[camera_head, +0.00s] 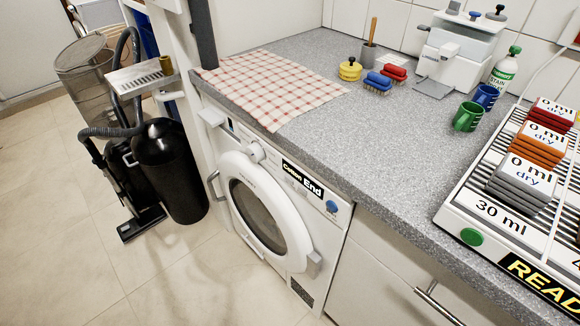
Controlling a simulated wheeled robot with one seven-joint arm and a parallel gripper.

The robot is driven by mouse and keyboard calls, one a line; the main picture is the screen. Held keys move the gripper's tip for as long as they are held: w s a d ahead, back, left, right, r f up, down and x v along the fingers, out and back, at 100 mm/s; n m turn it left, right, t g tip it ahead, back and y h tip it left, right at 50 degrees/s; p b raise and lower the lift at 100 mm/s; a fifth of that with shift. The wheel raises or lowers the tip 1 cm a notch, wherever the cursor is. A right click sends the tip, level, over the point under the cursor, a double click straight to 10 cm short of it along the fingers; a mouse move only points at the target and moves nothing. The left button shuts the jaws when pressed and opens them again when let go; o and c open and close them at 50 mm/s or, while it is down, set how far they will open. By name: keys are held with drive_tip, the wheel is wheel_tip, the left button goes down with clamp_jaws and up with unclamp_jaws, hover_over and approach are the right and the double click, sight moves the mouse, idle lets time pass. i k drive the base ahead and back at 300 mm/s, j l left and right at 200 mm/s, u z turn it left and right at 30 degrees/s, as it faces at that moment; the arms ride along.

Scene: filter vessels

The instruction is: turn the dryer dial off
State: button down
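The dryer (298,262) is a white front-loading machine under the counter, with a round dark door window (258,215) and a white door ring. The door looks shut. A small blue round part (332,207) sits at the right end of the panel. The knob's pointer and marks are too small to read. My gripper is not in view.
A grey counter (300,62) above the dryer holds a checked cloth (270,85), brushes, mugs and a white machine. A rack with stacked labelled sponges (522,180) stands right. The floor (180,270) before the dryer is clear.

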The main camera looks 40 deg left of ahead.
sight(255, 152)
drive_tip(key=j+u, duration=0.1)
drive_tip(key=u, duration=1.25)
drive_tip(key=i+j+u, duration=0.25)
drive_tip(key=i+j, duration=0.3)
drive_tip(key=i, duration=0.1)
